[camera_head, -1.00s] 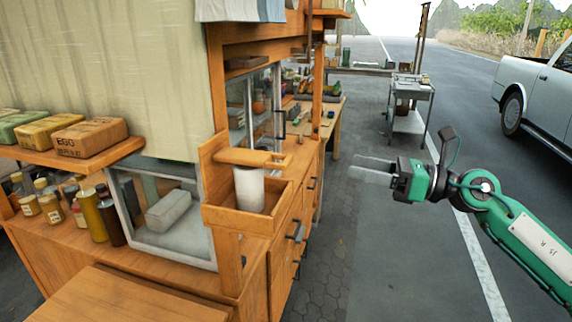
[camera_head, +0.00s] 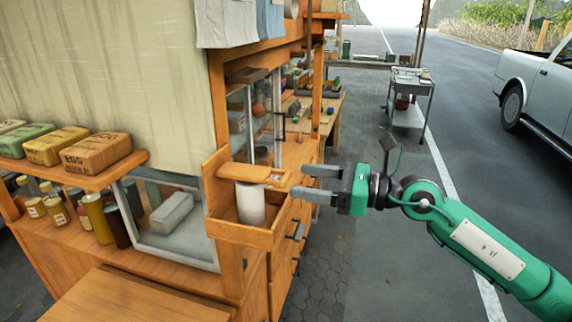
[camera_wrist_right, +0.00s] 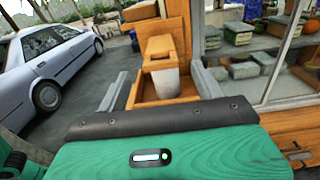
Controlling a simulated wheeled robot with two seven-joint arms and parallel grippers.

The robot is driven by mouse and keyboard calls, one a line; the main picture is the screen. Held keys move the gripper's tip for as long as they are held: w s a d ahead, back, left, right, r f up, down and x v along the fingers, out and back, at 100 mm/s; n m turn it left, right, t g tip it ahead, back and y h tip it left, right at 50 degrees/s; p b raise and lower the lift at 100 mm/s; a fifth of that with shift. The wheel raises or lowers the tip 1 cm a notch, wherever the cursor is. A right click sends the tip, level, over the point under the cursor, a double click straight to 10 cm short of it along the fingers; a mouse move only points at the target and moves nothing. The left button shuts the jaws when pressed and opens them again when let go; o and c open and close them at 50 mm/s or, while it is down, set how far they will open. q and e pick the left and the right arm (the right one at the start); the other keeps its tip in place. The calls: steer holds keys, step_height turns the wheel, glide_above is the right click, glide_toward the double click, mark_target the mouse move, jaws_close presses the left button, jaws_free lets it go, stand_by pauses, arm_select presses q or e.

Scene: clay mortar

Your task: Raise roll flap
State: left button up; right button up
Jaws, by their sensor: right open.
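A wooden flap (camera_head: 252,173) lies roughly level over a white roll (camera_head: 250,203) in an open-topped wooden box (camera_head: 240,235) at the cart's corner. In the right wrist view, the flap (camera_wrist_right: 160,50) is ahead between the fingers, with the roll (camera_wrist_right: 166,82) under it and the box's rim (camera_wrist_right: 165,102) below. My right gripper (camera_head: 300,182) is open and empty. Its fingers point left at the flap's right end, very close to it; I cannot tell whether they touch. The roll's top is hidden by the flap. My left gripper is out of view.
The cart's wooden drawers with handles (camera_head: 297,232) stand below the box. A glass case (camera_head: 165,215), bottles and labelled blocks (camera_head: 97,152) sit to the left. Open pavement (camera_head: 345,250) lies right of the cart. A metal trolley (camera_head: 410,95) and a pickup (camera_head: 540,85) are farther off.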

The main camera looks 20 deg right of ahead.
mark_target(289, 177)
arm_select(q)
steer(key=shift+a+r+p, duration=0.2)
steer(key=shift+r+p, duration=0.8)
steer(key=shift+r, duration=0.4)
arm_select(e)
steer(key=shift+x, duration=2.5)
steer(key=shift+c, duration=0.2)
